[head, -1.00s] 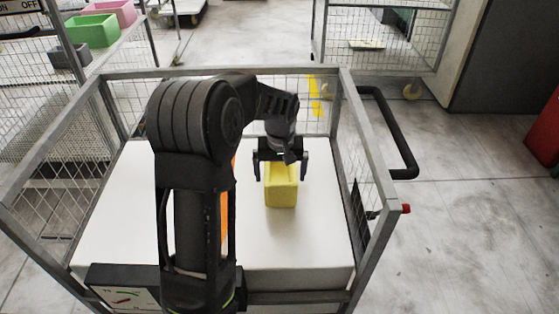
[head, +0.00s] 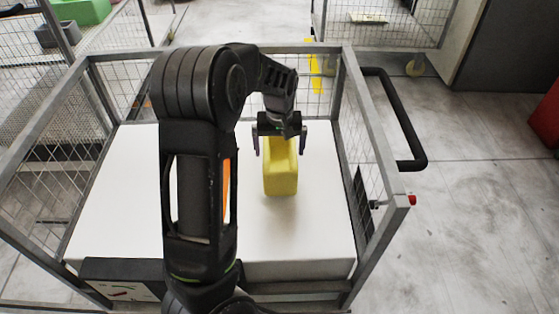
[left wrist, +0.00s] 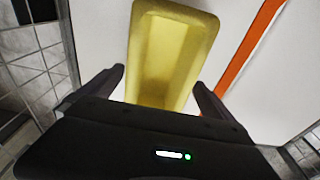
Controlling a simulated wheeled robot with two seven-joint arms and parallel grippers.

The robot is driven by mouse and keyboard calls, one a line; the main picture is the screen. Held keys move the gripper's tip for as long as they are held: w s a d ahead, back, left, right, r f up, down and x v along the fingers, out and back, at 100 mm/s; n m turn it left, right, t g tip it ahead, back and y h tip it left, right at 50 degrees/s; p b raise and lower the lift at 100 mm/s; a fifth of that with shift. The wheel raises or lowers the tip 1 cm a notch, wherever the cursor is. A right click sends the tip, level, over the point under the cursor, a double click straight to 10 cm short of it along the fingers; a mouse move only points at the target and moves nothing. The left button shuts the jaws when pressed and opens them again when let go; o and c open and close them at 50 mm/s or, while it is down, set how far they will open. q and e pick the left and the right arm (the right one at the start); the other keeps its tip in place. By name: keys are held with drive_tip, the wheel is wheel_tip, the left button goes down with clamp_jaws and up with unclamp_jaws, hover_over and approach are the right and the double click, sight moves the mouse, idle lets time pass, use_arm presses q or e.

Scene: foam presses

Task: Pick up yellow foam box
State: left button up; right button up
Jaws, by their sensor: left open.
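The yellow foam box (head: 281,172) stands on a white surface (head: 315,215) inside a wire-mesh cart. My left gripper (head: 280,148) is over the far part of the box, with its open fingers on either side of it. In the left wrist view the yellow box (left wrist: 168,62) lies ahead of the open left gripper (left wrist: 160,85), between the two finger lines. Its hollow face shows there. I cannot tell whether the fingers touch it. The right gripper is not in view.
The cart's grey metal rim (head: 345,80) and mesh sides surround the white surface. A black handle (head: 408,120) sticks out on the right. An orange strip (left wrist: 250,45) lies beside the box. Clear white surface remains left of my arm.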

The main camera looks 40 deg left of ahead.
sight(279, 165)
use_arm(q)
drive_tip(key=shift+f, duration=0.5)
drive_tip(key=shift+w+a+f, duration=0.15)
drive_tip(key=shift+w+f, duration=0.05)
drive_tip(key=shift+f, duration=1.1)
drive_tip(key=shift+w+a+f, duration=0.15)
drive_tip(key=shift+f, duration=1.1)
drive_tip(key=shift+f, duration=0.25)
drive_tip(key=shift+c, duration=0.3)
drive_tip(key=c, duration=1.1)
wheel_tip(279, 165, up, 10)
drive_tip(key=shift+r, duration=0.25)
